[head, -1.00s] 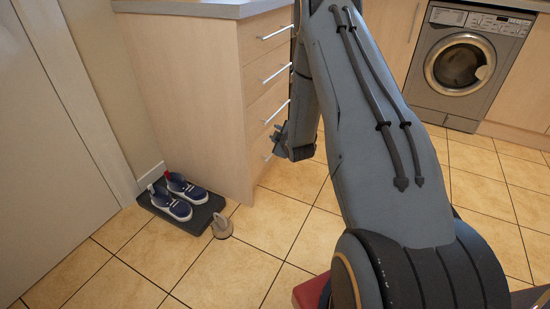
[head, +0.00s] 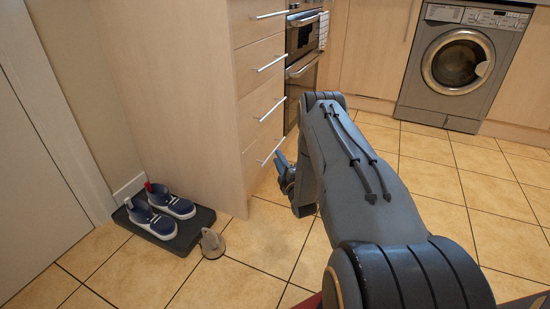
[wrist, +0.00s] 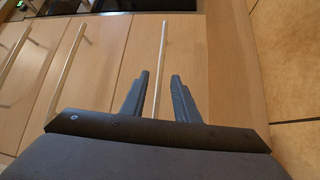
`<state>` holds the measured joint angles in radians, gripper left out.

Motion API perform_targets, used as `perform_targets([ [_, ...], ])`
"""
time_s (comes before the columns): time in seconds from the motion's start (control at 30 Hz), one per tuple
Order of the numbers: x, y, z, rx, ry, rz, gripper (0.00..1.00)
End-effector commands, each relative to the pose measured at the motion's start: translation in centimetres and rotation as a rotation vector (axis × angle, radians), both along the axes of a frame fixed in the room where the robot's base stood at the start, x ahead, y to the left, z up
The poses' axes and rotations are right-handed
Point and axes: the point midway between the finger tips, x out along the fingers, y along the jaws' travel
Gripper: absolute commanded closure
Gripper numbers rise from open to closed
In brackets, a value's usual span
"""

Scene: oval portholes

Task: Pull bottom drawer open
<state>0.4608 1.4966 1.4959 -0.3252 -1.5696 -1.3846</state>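The bottom drawer (head: 262,166) is the lowest of several pale wood drawers in the cabinet and looks closed. Its thin metal bar handle (head: 271,151) slants beside my gripper (head: 284,172). In the wrist view my gripper (wrist: 159,95) is open, its two dark fingers apart. The bottom handle (wrist: 163,50) runs up the picture, and its near part lies between the fingers in the image. I see no finger touching the bar; how deep it sits between them is hard to tell.
An oven (head: 303,62) and a washing machine (head: 460,62) stand farther back. The tiled floor at right is clear.

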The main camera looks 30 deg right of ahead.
Motion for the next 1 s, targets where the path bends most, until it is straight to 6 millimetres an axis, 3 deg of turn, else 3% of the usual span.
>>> perform_targets([
  [0.23,3.2,-0.4,0.3,0.000,0.000,0.000,0.72],
  [0.6,3.9,-0.5,0.6,0.001,0.001,-0.001,0.72],
  [0.63,3.9,-0.5,0.6,0.001,0.001,-0.001,0.74],
  [0.8,3.8,-0.5,0.5,0.001,0.001,-0.001,1.00],
  [1.0,3.8,-0.5,0.5,0.001,0.002,0.000,1.00],
])
